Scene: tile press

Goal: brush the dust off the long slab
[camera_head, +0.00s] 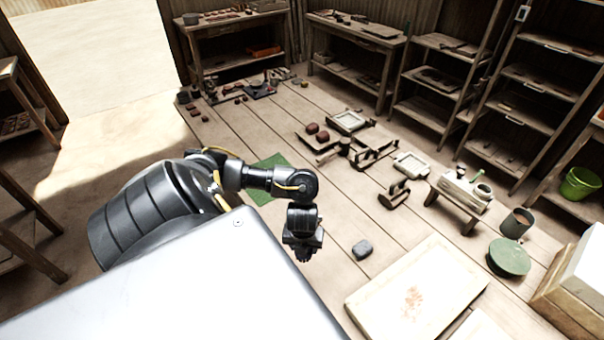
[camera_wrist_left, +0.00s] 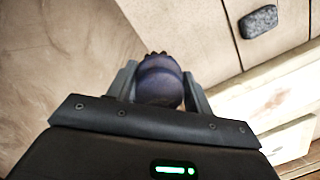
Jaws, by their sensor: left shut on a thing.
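A long pale slab (camera_head: 375,305) lies on the floor at the lower right of the head view, with a reddish dust patch (camera_head: 412,302) near its middle. Part of the slab (camera_wrist_left: 245,105) also shows at the right of the wrist view. My left gripper (camera_head: 303,257) is above the floor, left of the slab and apart from it. In the wrist view its fingers are shut on a dark blue-purple rounded thing (camera_wrist_left: 160,82), seemingly the brush, with a dark bristly edge at the far end. Most of it is hidden in the head view. My right gripper is not in view.
A grey stone-like block (camera_head: 362,249) lies between my left gripper and the slab. A green round lid (camera_head: 509,257) and a pot (camera_head: 516,222) stand right of the slab. A low bench (camera_head: 455,206), frames and tools stand farther back.

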